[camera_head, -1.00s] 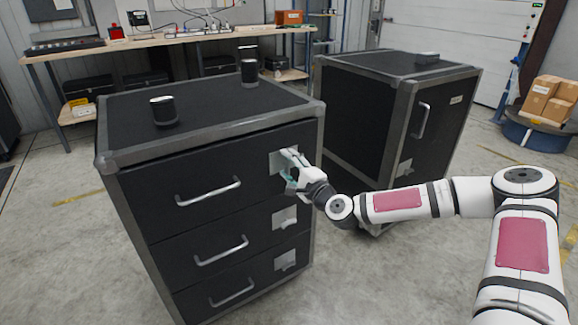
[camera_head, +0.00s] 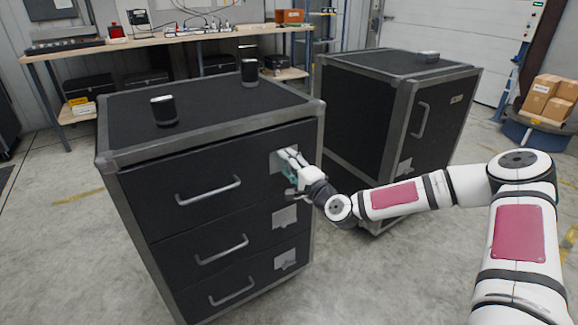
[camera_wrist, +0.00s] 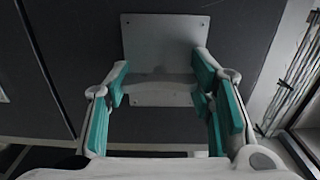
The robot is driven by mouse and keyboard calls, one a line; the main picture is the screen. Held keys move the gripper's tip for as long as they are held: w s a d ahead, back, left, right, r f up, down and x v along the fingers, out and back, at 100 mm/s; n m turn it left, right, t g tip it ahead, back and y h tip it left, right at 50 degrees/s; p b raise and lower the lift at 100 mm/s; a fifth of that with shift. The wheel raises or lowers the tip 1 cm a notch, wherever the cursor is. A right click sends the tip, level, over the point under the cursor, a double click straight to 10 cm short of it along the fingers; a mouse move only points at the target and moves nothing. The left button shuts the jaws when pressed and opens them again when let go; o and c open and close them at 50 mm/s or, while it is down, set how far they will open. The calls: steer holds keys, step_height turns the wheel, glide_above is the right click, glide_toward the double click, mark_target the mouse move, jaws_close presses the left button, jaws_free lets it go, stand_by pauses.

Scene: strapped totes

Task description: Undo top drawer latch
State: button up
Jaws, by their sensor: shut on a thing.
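The black case with three drawers (camera_head: 135,225) stands at the left in the head view. Its top drawer (camera_head: 160,190) is closed and has a silver bar handle (camera_head: 208,191). The top drawer latch is a light metal plate (camera_head: 276,160) at the drawer's right end. It also shows in the wrist view (camera_wrist: 165,40), face on, with a raised bar (camera_wrist: 160,79) across it. My gripper (camera_head: 288,170) is at this latch. In the wrist view its two teal-padded fingers (camera_wrist: 160,98) stand either side of the latch's lower part and are shut on it. The exact contact is partly hidden.
Two lower drawers have handles and latch plates (camera_head: 284,217). Dark cylinders (camera_head: 164,110) stand on the case top. A second black case (camera_head: 350,120) stands close at the right. Open floor (camera_head: 400,260) lies in front of it. A workbench (camera_head: 200,36) is behind.

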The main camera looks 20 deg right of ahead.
steer(key=o, duration=1.2)
steer(key=v, duration=1.2)
